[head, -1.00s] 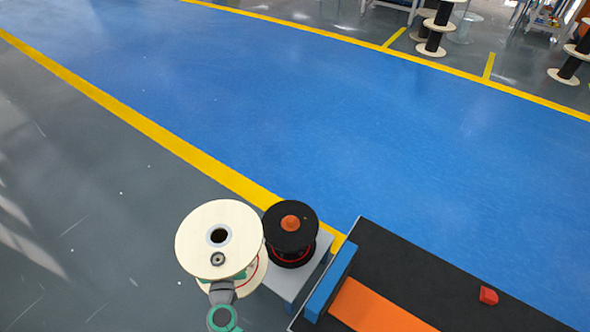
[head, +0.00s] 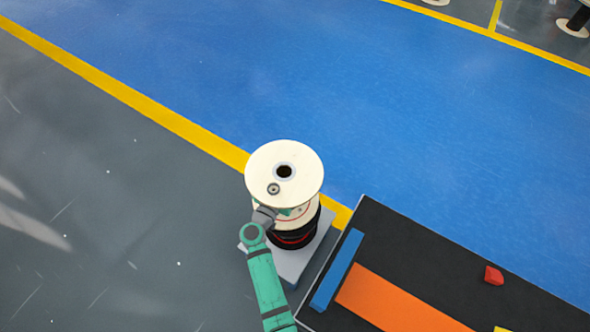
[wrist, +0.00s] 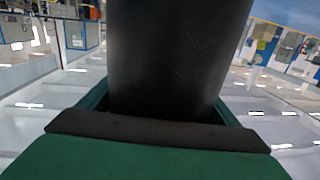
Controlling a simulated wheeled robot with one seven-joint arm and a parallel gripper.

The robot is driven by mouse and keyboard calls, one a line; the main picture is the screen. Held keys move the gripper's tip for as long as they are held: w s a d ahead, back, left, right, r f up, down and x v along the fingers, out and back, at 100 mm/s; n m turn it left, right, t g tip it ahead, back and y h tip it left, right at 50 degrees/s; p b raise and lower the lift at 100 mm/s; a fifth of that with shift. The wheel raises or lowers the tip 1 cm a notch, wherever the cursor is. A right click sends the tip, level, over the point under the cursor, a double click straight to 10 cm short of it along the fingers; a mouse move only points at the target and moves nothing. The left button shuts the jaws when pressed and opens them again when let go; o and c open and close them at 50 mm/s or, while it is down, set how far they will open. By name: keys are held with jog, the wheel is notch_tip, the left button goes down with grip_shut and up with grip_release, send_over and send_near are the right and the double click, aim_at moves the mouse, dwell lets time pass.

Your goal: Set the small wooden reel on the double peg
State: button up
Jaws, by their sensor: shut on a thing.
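The small wooden reel (head: 300,160) has a pale round flange with a dark centre hole and a small dark fitting beside the hole. My gripper (head: 287,211) is shut on the reel's core, mostly hidden under the top flange. In the wrist view the dark core (wrist: 170,60) stands between the jaws. The reel is upright above a black reel (head: 294,238) on a grey base (head: 292,263). The wooden reel hides the black reel's top. I cannot tell how large the gap is. The double peg itself is not visible now.
To the right is a black table (head: 420,250) with a blue block (head: 337,270), an orange strip (head: 385,297) and a red piece (head: 493,275). A yellow floor line (head: 150,118) runs behind. The blue floor (head: 330,80) beyond is clear.

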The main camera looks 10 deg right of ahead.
jog(key=shift+m+g+h, duration=0.3)
jog(key=shift+m+h, duration=0.1)
jog(key=shift+h, duration=0.1)
jog(key=shift+s+d+f, duration=0.1)
jog(key=shift+d+f, duration=0.2)
jog(key=shift+f, duration=0.7)
jog(key=shift+s+d+f, duration=0.1)
jog(key=shift+d+f, duration=0.25)
jog(key=shift+f, duration=0.7)
jog(key=shift+s+d+f, duration=0.1)
jog(key=shift+d+f, duration=0.2)
jog(key=shift+f, duration=1.3)
jog(key=o, duration=1.1)
jog(key=shift+o, duration=0.2)
jog(key=shift+f, duration=0.1)
jog(key=shift+s+a, duration=0.1)
jog(key=shift+v, duration=5.4)
